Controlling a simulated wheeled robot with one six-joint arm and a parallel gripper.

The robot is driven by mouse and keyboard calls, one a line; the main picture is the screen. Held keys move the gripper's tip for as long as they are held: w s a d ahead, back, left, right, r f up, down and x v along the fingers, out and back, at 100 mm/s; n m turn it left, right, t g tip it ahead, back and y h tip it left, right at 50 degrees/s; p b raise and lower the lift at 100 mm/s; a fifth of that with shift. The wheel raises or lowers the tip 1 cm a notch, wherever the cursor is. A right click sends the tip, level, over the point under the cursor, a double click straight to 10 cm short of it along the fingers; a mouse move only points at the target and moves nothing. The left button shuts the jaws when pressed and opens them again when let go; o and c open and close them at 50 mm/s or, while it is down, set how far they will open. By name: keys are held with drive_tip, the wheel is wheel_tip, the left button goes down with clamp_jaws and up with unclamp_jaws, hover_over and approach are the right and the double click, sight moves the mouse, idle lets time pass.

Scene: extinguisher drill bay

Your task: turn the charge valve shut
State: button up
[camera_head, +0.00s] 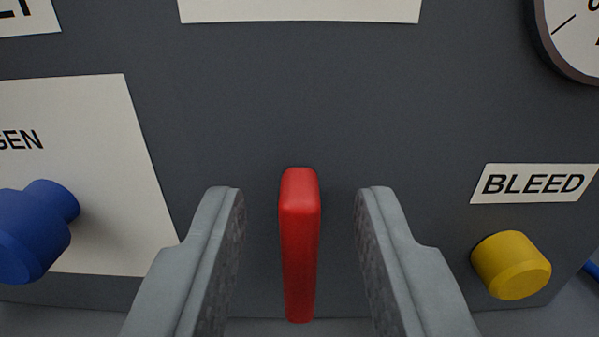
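A red lever handle (299,245) stands out from the dark grey panel in the middle of the head camera view, long and narrow with a rounded end. I take it to be the charge valve handle; no label on it can be read. My gripper (299,205) is open, with one grey finger on each side of the red handle. A gap shows between each finger and the handle, so neither finger appears to touch it. The handle's mount on the panel is hidden.
A yellow knob (511,265) sits at the lower right under a BLEED label (534,184). A blue knob (36,230) sticks out at the left before a white plate (100,170). A round gauge (578,35) is at the upper right. The panel (300,90) above the handle is bare.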

drive_tip(key=shift+w, duration=0.35)
clamp_jaws()
